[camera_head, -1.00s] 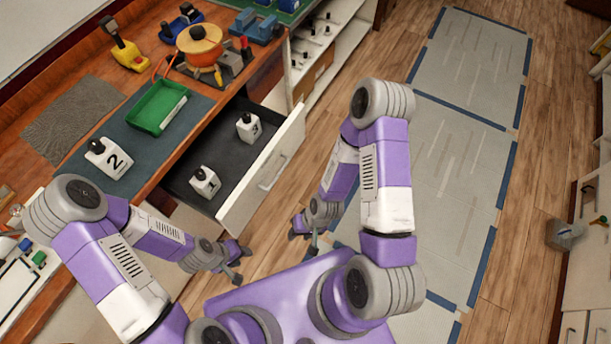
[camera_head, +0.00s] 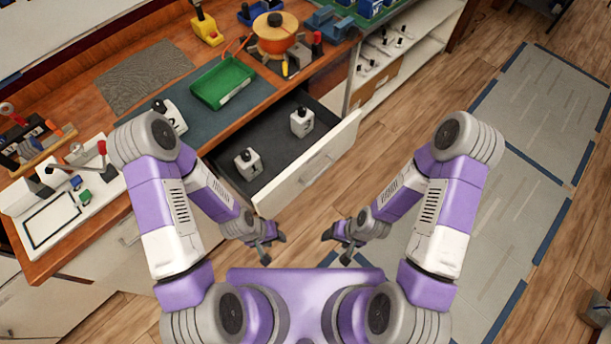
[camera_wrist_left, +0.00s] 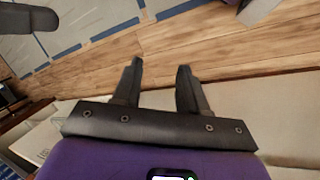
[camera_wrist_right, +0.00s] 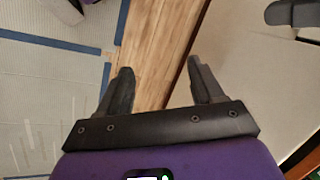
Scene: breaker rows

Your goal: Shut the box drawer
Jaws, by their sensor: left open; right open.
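The box drawer (camera_head: 308,168) is pulled out from under the workbench in the head view. It has a white front with a bar handle (camera_head: 317,168) and a dark inside. Two white numbered blocks with black knobs stand in it, one near the front left (camera_head: 248,164) and one further right (camera_head: 302,122). My left gripper (camera_head: 268,250) is open and empty, in front of the drawer's left part and apart from it. My right gripper (camera_head: 337,247) is open and empty, in front of the drawer and apart from it. Neither wrist view shows the handle clearly.
The workbench top holds a green tray (camera_head: 222,82), an orange round device (camera_head: 276,38), a yellow tool (camera_head: 206,28) and another white block (camera_head: 170,114) partly behind my left arm. Open shelves (camera_head: 410,45) stand right of the drawer.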

